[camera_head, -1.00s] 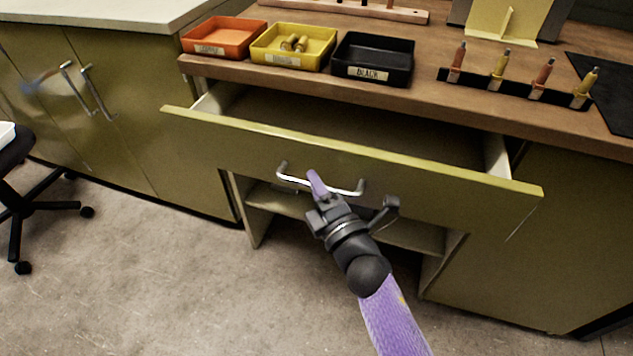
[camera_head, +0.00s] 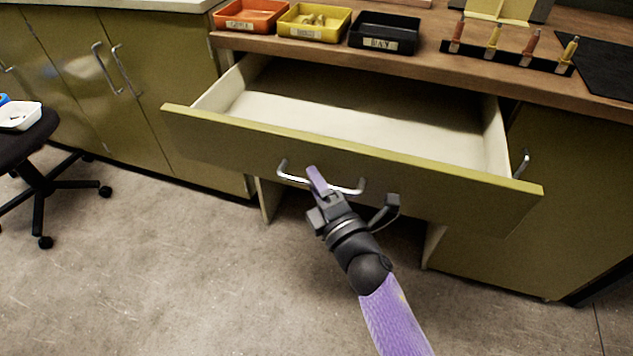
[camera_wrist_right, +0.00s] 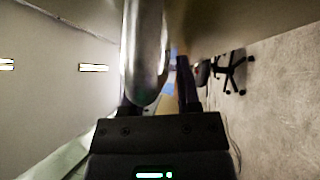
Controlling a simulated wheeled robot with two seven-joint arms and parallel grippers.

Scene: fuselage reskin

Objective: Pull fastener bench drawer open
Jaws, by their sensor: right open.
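The fastener bench drawer (camera_head: 400,168) is olive with a yellow-green top edge. It stands well out from the bench, and its pale inside (camera_head: 340,108) shows empty. Its silver bar handle (camera_head: 294,179) is on the front panel. My right gripper (camera_head: 318,182) is at the handle, with one purple fingertip over the bar. In the right wrist view the metal handle (camera_wrist_right: 148,60) runs close in front of and between the fingers, which stand apart. My left gripper is not in view.
The wooden benchtop (camera_head: 430,50) holds an orange bin (camera_head: 250,22), a yellow bin (camera_head: 314,32), a black bin (camera_head: 383,42) and a rack of several tools (camera_head: 508,59). A stool (camera_head: 40,145) with a white tray (camera_head: 20,117) stands at left. The floor in front is clear.

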